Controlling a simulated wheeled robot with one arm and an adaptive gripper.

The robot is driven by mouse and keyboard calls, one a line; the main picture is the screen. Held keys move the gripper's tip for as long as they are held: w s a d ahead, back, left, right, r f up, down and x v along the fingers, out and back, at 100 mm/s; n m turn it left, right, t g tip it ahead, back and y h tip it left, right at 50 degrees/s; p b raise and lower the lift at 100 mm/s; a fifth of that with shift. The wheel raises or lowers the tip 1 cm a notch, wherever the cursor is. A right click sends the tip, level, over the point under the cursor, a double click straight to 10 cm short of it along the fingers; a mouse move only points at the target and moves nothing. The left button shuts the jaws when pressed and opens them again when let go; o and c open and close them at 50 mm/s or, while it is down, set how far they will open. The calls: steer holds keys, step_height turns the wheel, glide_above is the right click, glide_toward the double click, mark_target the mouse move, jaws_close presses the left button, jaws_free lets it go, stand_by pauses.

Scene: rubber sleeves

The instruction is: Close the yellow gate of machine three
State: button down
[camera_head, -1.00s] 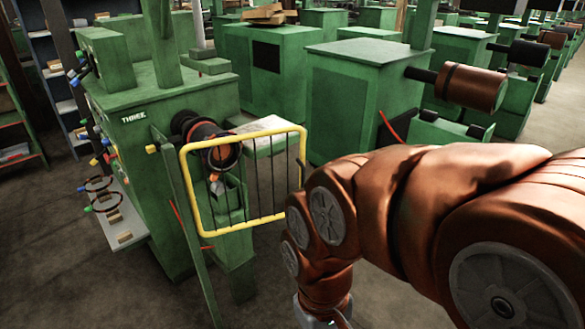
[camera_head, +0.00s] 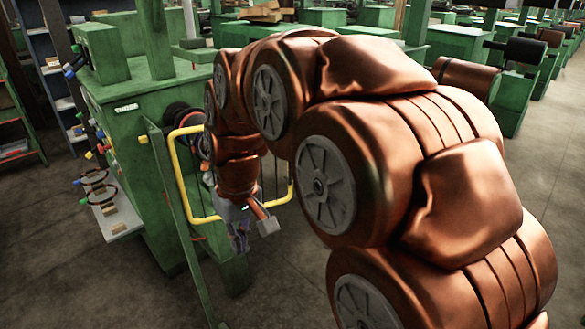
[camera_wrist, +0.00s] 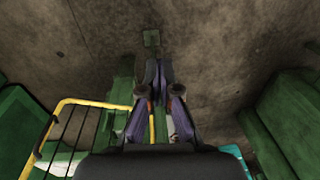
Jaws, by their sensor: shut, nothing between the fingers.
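The yellow gate (camera_head: 187,195) is a yellow tubular frame with thin dark bars. It stands out from a green post (camera_head: 173,220) at the front of the green machine labelled THREE (camera_head: 125,107). My copper arm hides much of its middle and upper right. My gripper (camera_head: 238,243) points down in front of the gate near its lower edge in the head view. In the wrist view, the gate (camera_wrist: 61,118) shows at the left, and my gripper's fingers (camera_wrist: 157,75) are together and empty, over the floor. I cannot tell whether my gripper touches the gate.
A side shelf (camera_head: 117,219) with small blocks and wire rings sits left of the post. Other green machines (camera_head: 455,75) stand behind and to the right. Bare floor (camera_head: 60,270) lies at the front left.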

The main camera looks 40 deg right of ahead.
steer(key=w+d+r+t+b, duration=0.1)
steer(key=w+d+b, duration=0.1)
steer(key=w+d, duration=0.5)
steer(key=w+d+r+t+b, duration=0.1)
steer(key=w+d, duration=0.3)
steer(key=d, duration=0.6)
steer(key=w+d+m+t+h+b, duration=0.2)
steer(key=d, duration=1.4)
steer(key=w+d+f+p, duration=0.1)
steer(key=w+f+p, duration=0.3)
steer(key=w+f, duration=0.3)
steer(key=shift+w+d+f, duration=0.2)
steer(key=shift+d+f, duration=0.15)
steer(key=shift+f, duration=0.65)
